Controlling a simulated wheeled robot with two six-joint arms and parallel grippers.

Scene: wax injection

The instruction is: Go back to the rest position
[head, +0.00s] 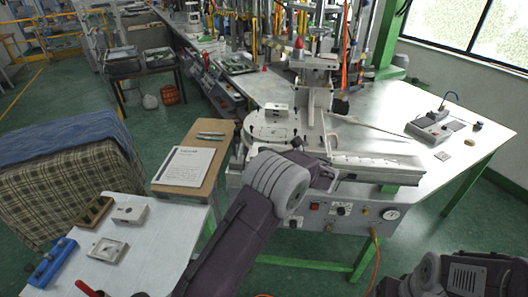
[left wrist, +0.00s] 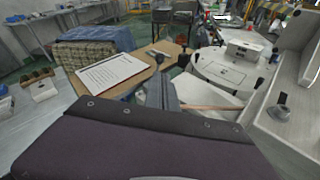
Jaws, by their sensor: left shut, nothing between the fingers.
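My left arm reaches up from the bottom middle of the head view. Its gripper (head: 322,178) is at the front of the wax injection machine, close to the round white plate (head: 270,125), and is mostly hidden behind my wrist. In the left wrist view the dark fingers (left wrist: 162,88) are together with nothing between them, in front of the wooden board and beside the machine's round base (left wrist: 232,70). A small white block (head: 277,109) sits on the round plate. Part of my right arm shows at the bottom right of the head view; its gripper is out of view.
A control panel (head: 318,210) is on the machine's front. A wooden board (head: 217,156) with a white sheet (head: 185,166) is to the left. A white table (head: 150,250) holds mould blocks and a blue tool (head: 52,262). The metal bench (head: 400,105) holds a grey device (head: 433,127).

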